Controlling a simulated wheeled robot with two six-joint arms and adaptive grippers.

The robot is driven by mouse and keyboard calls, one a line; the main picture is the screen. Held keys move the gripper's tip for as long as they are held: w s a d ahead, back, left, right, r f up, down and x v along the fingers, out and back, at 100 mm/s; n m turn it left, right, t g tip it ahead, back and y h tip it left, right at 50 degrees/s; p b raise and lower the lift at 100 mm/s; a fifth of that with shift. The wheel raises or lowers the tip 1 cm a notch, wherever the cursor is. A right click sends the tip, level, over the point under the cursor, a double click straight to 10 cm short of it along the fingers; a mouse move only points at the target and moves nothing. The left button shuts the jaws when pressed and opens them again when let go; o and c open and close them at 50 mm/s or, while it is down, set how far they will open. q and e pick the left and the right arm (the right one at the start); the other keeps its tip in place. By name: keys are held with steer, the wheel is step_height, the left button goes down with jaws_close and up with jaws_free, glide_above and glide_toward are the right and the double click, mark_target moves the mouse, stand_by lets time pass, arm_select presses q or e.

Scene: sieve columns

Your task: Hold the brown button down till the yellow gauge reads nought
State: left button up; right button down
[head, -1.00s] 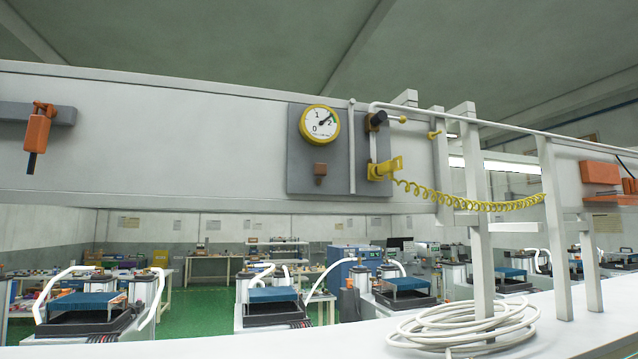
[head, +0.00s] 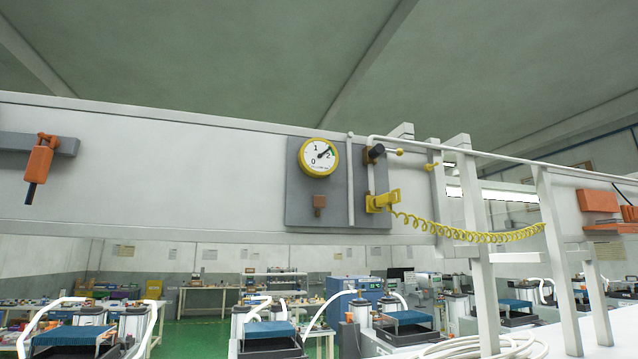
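The yellow-rimmed gauge (head: 319,157) is mounted on a grey panel (head: 298,213) on the pale beam. Its white face carries the marks 0, 1 and 2, and the needle points up and right, close to the 2. The brown button (head: 319,202) sits on the same panel just below the gauge, with nothing touching it. Neither of my grippers shows in the head view.
Right of the gauge are a yellow nozzle (head: 382,201) with a coiled yellow hose (head: 470,233), and a white pipe. An orange tool (head: 39,160) hangs at far left. White posts stand at right, above a coiled white cable (head: 455,349).

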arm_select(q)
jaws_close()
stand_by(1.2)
